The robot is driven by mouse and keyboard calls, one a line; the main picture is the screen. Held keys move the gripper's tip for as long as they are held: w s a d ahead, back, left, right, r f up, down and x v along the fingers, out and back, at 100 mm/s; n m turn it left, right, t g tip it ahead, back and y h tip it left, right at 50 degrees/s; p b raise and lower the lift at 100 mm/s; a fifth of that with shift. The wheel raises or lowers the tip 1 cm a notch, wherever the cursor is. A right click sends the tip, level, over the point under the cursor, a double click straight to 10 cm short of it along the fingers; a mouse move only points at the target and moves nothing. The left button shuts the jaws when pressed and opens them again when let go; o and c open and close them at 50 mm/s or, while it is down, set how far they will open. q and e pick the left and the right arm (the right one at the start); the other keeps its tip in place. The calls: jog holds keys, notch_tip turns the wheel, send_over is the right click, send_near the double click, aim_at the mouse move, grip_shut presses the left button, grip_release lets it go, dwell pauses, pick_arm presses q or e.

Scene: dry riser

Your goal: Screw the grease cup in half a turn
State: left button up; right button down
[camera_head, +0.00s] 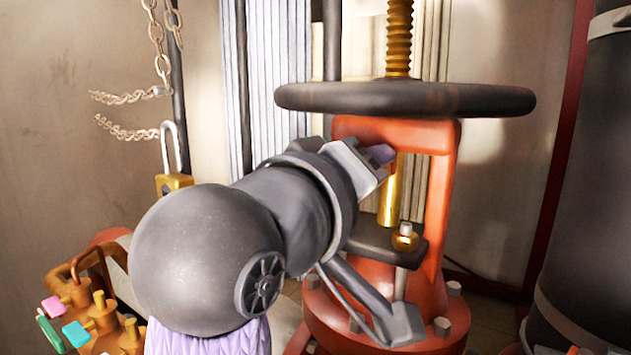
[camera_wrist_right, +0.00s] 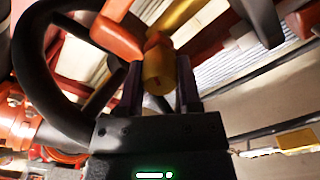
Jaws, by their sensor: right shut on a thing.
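The grease cup (camera_wrist_right: 158,72) shows in the right wrist view as a short brass cylinder between the two dark fingers of my right gripper (camera_wrist_right: 159,78). The fingers stand on either side of it and are shut on it. A small orange-red part lies at its far end. In the head view my right gripper (camera_head: 378,156) is at the upper part of the red valve yoke (camera_head: 435,180), below the handwheel. One purple fingertip shows there; the other finger and the grease cup are hidden behind my wrist. My left gripper is in neither view.
The dark handwheel (camera_head: 480,98) sits just above my gripper. The brass stem (camera_head: 391,195), a dark bracket and a small brass fitting (camera_head: 404,239) are close below. A padlock (camera_head: 174,182) and chains hang left; a dark pipe (camera_head: 590,190) stands right.

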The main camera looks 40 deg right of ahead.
jog(key=m, duration=0.2)
jog(key=shift+f+m, duration=0.15)
jog(key=shift+m, duration=0.25)
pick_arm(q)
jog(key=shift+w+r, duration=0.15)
pick_arm(e)
jog(key=m, duration=0.5)
jog(key=shift+m, duration=0.4)
jog(key=shift+c, duration=1.4)
grip_release()
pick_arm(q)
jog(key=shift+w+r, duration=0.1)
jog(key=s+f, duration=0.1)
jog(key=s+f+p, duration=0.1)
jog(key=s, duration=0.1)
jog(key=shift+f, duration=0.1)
pick_arm(e)
jog(key=v, duration=1)
